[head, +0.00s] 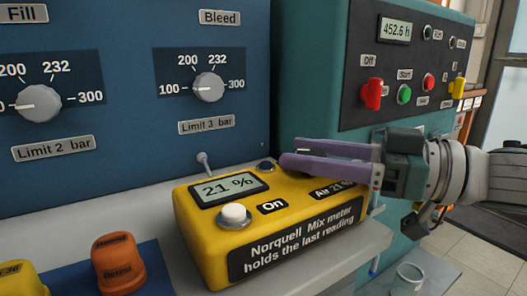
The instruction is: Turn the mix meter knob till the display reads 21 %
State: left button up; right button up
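The yellow mix meter (205,255) sits on the grey ledge, and its display (229,188) reads 21 %. A white round button (235,214) stands beside the "On" label. A small dark blue round part (265,165) shows at the back of its top. An "Air 21" label (331,189) is partly covered. My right gripper (287,155) comes in from the right, its purple fingers over the meter's back right top. Whether they touch or hold anything is hidden. I cannot make out the mix meter knob for certain; the fingers hide part of the top. My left gripper is not in view.
A blue panel (120,150) with two limit dials stands behind. A teal cabinet (305,60) with a red knob (372,94) and several buttons rises behind my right gripper. An orange block (118,262) is at front left. A glass (408,278) stands at lower right.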

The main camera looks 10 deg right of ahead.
jog(key=shift+o, duration=1.1)
jog(key=shift+d, duration=0.1)
jog(key=v, duration=0.9)
jog(key=shift+s+d+p, duration=0.25)
jog(key=shift+d+p, duration=0.1)
jog(key=shift+p, duration=0.1)
